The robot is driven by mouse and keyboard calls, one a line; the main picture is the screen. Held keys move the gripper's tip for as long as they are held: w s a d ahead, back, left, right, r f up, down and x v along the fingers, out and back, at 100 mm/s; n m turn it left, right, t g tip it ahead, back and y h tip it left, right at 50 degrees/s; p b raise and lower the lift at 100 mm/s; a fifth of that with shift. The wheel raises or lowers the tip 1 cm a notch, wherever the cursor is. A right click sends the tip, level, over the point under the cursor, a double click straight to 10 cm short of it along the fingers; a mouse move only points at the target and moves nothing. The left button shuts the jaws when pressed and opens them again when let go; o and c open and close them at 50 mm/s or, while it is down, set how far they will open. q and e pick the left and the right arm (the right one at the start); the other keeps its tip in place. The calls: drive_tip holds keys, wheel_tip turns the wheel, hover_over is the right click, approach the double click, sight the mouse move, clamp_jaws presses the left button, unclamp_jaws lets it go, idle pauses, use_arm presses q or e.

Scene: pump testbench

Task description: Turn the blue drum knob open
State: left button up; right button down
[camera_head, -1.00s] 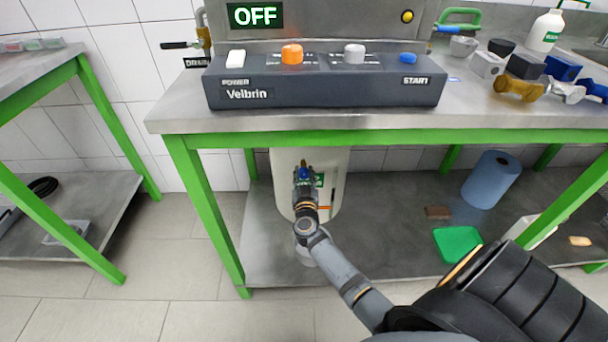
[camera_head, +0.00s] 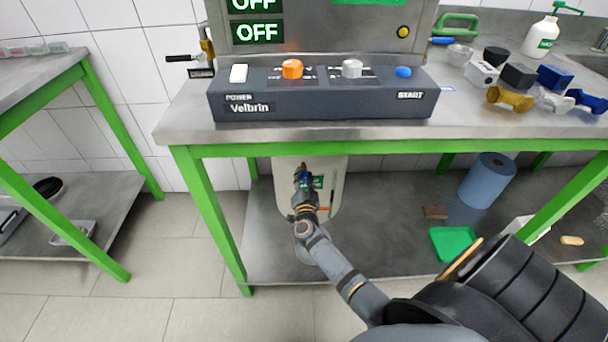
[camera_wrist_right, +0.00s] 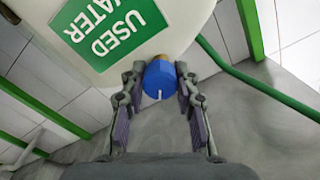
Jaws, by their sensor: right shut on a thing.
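The blue drum knob (camera_wrist_right: 160,80) sits on a brass stem on the side of a cream drum (camera_wrist_right: 115,70). A white mark shows on the knob's face. My right gripper (camera_wrist_right: 160,88) is shut on the knob, with one finger on each side of it. In the head view the drum (camera_head: 330,205) stands under the bench, and my right gripper (camera_head: 302,180) reaches its front. A little of the blue knob shows there between the fingers. The drum bears a green "USED WATER" label (camera_wrist_right: 115,22). My left gripper is not in view.
The steel bench (camera_head: 190,122) with green legs stands over the drum and my right arm. A dark control panel (camera_head: 320,105) is on its top. A green tray (camera_head: 455,243) and a blue roll (camera_head: 488,180) are on the lower shelf.

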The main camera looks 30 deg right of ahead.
drive_tip(key=m, duration=0.3)
drive_tip(key=shift+m, duration=0.4)
drive_tip(key=m, duration=0.4)
drive_tip(key=shift+f+m, duration=0.1)
drive_tip(key=shift+m, duration=0.2)
drive_tip(key=m, duration=0.4)
drive_tip(key=shift+f, duration=0.1)
drive_tip(key=m, duration=0.2)
drive_tip(key=shift+m+b, duration=0.3)
drive_tip(key=shift+b, duration=0.1)
drive_tip(key=shift+m, duration=0.9)
